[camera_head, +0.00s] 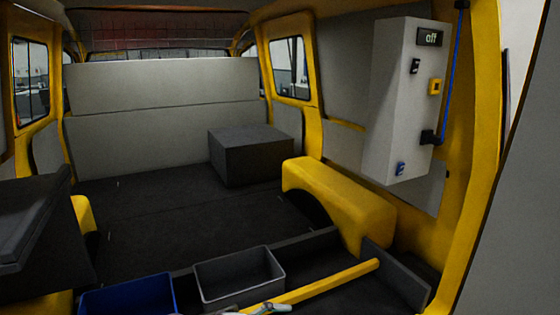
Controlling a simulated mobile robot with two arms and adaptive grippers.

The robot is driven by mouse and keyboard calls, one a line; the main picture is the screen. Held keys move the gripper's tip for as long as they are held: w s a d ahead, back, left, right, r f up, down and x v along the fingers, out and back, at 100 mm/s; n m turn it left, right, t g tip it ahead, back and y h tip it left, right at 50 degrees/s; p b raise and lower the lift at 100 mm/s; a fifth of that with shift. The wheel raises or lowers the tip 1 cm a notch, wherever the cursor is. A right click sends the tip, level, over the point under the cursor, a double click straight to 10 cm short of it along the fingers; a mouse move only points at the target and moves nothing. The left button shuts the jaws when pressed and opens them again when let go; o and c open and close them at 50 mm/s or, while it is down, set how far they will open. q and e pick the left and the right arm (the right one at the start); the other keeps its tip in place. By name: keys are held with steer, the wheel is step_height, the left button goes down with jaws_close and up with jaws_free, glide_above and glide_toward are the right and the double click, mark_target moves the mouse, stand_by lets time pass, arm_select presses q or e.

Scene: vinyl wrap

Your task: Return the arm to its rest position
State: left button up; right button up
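Neither of my arms shows clearly in the head view, and I see no gripper fingers. A small pale grey object (266,307) is cut off by the bottom edge, near the lower end of a yellow bar (325,284). I cannot tell whether it is a tool or part of a gripper. A light grey wall box (393,105) hangs on the right side of the van. Its display (430,37) reads "off", and it carries a yellow switch (435,87), a black switch (415,66) and a blue fitting (400,168).
A blue bin (128,297) and a grey bin (238,275) stand at the bottom. A dark box (250,155) sits on the floor by the grey partition (160,140). A yellow wheel arch (340,200) bulges at right. The dark floor (170,215) between is clear.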

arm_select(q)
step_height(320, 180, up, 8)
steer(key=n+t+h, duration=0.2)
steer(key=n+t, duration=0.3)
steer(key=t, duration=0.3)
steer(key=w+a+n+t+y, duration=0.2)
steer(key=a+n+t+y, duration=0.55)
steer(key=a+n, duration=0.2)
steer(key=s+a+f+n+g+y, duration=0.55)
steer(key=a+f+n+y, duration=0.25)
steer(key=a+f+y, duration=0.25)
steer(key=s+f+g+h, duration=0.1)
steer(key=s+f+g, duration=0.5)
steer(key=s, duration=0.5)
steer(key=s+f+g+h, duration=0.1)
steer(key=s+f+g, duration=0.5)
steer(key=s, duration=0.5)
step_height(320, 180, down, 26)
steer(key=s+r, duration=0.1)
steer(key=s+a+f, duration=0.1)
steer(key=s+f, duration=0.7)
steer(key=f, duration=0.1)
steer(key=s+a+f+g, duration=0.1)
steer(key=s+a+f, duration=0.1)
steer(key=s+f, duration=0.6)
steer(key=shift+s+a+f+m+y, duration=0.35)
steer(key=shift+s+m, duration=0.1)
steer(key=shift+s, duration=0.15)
